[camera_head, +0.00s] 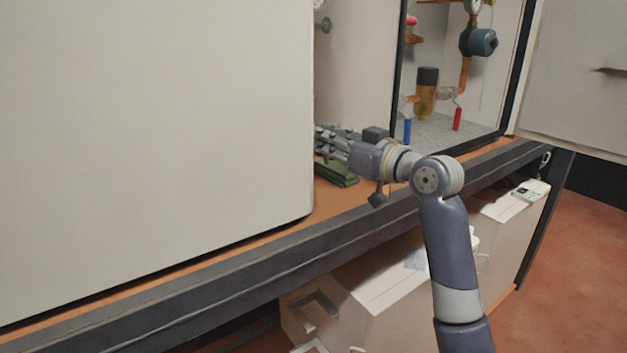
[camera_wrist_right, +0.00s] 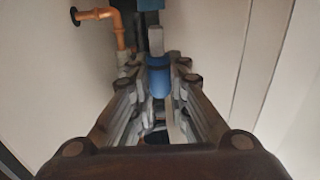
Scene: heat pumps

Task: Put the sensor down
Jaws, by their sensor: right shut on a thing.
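My right gripper (camera_head: 334,143) reaches from the right over the orange worktop, its fingers pointing left into the gap beside the large pale panel. In the right wrist view, the gripper (camera_wrist_right: 156,70) is shut on a blue rounded piece (camera_wrist_right: 158,80), apparently the sensor, held between the two fingers. The fingers hide part of it, and in the head view I cannot make it out. A dark green folded item (camera_head: 337,174) lies on the worktop just below the fingers. My left gripper is not in view.
A large pale panel (camera_head: 150,130) fills the left. An open cabinet with copper pipes, a brown-yellow part (camera_head: 426,92) and blue and red handles stands behind right. An orange pipe (camera_wrist_right: 97,14) runs near the fingertips.

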